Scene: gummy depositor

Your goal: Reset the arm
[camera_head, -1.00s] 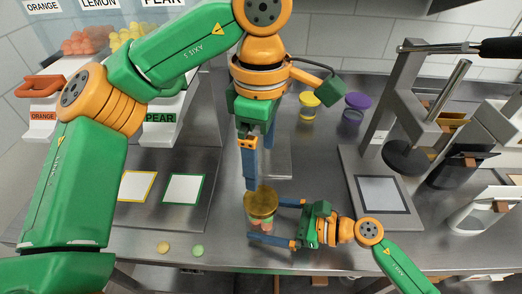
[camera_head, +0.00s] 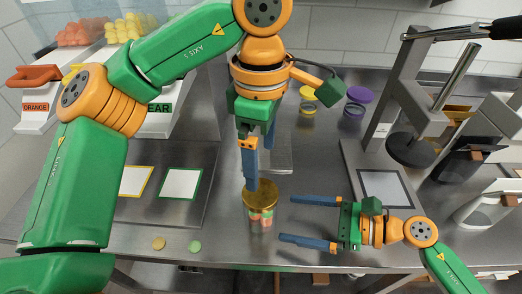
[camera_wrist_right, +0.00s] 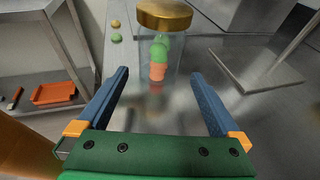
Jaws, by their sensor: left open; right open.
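My left gripper (camera_head: 250,165) points down in the head view, its blue fingers directly above or at the gold lid of a clear jar. The jar (camera_head: 261,217) stands upright on the metal counter with orange and green gummies inside; it also shows in the right wrist view (camera_wrist_right: 178,60). Whether the left fingertips touch the lid I cannot tell. My right gripper (camera_head: 300,220) lies low over the counter, right of the jar, open and empty, with its fingers pointing at the jar. In the right wrist view the jar stands beyond and between the open fingers (camera_wrist_right: 155,85).
A press (camera_head: 410,150) with a lever stands at the right. Yellow-lidded (camera_head: 308,100) and purple-lidded (camera_head: 357,101) jars stand at the back. Two framed pads, yellow (camera_head: 135,181) and green (camera_head: 181,183), lie at left. Two loose gummies (camera_head: 177,245) lie near the front edge.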

